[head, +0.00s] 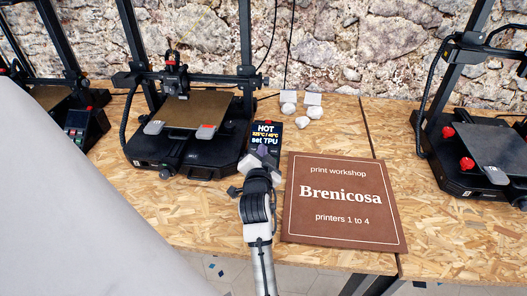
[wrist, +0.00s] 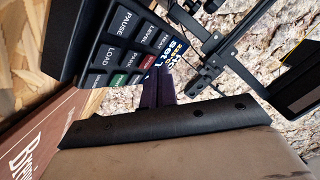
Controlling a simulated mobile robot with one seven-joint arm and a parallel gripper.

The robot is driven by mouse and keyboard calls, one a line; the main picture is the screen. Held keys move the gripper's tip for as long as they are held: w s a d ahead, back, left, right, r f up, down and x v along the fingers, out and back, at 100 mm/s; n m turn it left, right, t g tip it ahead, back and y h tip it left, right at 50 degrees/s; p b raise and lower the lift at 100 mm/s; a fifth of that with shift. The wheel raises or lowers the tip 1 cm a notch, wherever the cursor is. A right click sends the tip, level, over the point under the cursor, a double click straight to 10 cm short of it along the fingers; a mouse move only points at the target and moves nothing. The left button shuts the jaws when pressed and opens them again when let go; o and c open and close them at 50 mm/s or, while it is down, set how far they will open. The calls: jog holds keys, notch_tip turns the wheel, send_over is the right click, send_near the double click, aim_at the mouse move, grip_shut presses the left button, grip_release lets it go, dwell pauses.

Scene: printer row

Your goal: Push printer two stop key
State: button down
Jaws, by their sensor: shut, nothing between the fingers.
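A black printer (head: 185,140) stands mid-left in the head view, with a control panel (head: 266,132) at its right front corner. The panel screen reads HOT and "set TPU"; no printer number is readable. In the wrist view its keypad (wrist: 100,42) shows keys labelled PAUSE and LOAD, a green key (wrist: 117,79) and a red key (wrist: 147,62) partly behind the fingers; no stop label is readable. My gripper (head: 262,156) is shut and empty, just in front of the panel's lower part. Its dark purple fingers (wrist: 158,88) reach the keypad's lower edge; contact cannot be told.
Another printer (head: 485,150) stands at the right, and one (head: 75,110) at the far left. White lumps (head: 302,124) and small cards lie behind the panel.

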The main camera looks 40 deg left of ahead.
jog(key=shift+w+a+f, duration=0.2)
jog(key=shift+w+f, duration=0.05)
jog(key=shift+f, duration=0.15)
dwell(0.7)
jog(key=shift+r, duration=0.1)
jog(key=shift+s+d+r, duration=0.3)
jog(key=shift+s+r, duration=0.15)
jog(key=shift+r, duration=0.1)
jog(key=shift+s+d+r+p, duration=0.25)
jog(key=shift+s+r+p, duration=0.2)
jog(key=shift+r+p, duration=0.15)
jog(key=shift+s+d+r+p, duration=0.3)
jog(key=shift+s+r+p, duration=0.15)
jog(key=shift+r, duration=0.25)
jog(key=shift+s+d+r+p, duration=0.25)
jog(key=shift+s+r+p, duration=0.15)
jog(key=shift+r+p, duration=0.25)
